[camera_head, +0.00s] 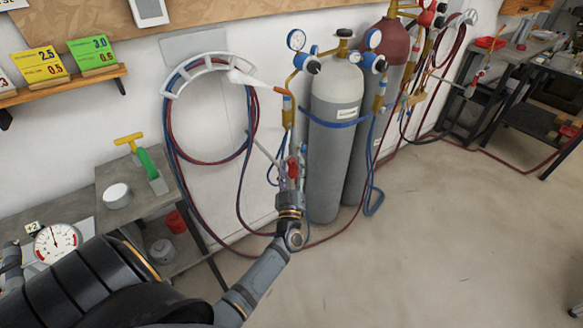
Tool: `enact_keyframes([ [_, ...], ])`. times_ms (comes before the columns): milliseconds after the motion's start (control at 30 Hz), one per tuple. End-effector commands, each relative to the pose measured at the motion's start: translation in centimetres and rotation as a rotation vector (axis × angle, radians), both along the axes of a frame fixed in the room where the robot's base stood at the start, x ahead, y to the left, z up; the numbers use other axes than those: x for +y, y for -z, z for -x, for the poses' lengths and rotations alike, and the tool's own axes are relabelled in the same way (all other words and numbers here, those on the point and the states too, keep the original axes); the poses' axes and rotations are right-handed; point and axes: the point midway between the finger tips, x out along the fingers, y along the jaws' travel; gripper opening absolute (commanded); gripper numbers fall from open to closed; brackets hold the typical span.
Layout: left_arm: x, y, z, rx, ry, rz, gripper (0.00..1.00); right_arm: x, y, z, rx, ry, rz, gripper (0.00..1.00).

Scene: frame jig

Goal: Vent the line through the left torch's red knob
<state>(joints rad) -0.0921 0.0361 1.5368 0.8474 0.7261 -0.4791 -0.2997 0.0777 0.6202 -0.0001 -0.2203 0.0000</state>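The left torch (288,108) hangs upright in front of the grey cylinders, with a copper neck bent toward a white tip. Its red knob (293,168) shows low on the torch. My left gripper (291,172) reaches up from below and is right at the red knob, overlapping it in the picture. The fingers are small and partly mixed with the torch parts, so I cannot tell whether they are closed on the knob. My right gripper is not in view.
A grey cylinder (335,150) with gauges stands just right of the torch, with a red-topped cylinder (390,45) behind. Coiled red and blue hoses (170,130) hang on the wall. A small table (115,175) stands left. The floor (450,230) at right is mostly clear.

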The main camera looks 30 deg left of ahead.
Motion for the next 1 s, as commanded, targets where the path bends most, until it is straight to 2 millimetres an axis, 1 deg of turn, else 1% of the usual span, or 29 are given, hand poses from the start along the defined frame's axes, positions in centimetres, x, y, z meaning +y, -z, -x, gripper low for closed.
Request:
enact_keyframes([
  [233,0.0,0.0,0.1,0.0,0.0,-0.001,0.47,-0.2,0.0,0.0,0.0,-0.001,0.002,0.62],
  [333,-0.4,0.4,0.7,0.003,0.0,0.002,0.47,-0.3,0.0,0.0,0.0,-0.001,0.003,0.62],
  [467,-1.6,1.4,2.8,0.005,-0.001,0.002,0.47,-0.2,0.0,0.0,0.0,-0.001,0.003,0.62],
  [600,-3.3,2.7,5.6,0.005,-0.001,0.002,0.47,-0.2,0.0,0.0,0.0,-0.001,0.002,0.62],
  [700,-4.4,3.4,7.3,0.005,-0.002,0.001,0.47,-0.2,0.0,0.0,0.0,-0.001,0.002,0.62],
  [800,-5.1,3.9,8.6,0.003,-0.001,0.001,0.47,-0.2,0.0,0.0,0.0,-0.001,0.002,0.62],
  [900,-5.6,4.2,9.3,0.001,0.0,0.002,0.47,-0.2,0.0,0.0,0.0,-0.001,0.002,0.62],
  [1000,-5.8,4.3,9.6,-0.001,0.0,0.0,0.47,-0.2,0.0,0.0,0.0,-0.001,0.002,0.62],
])
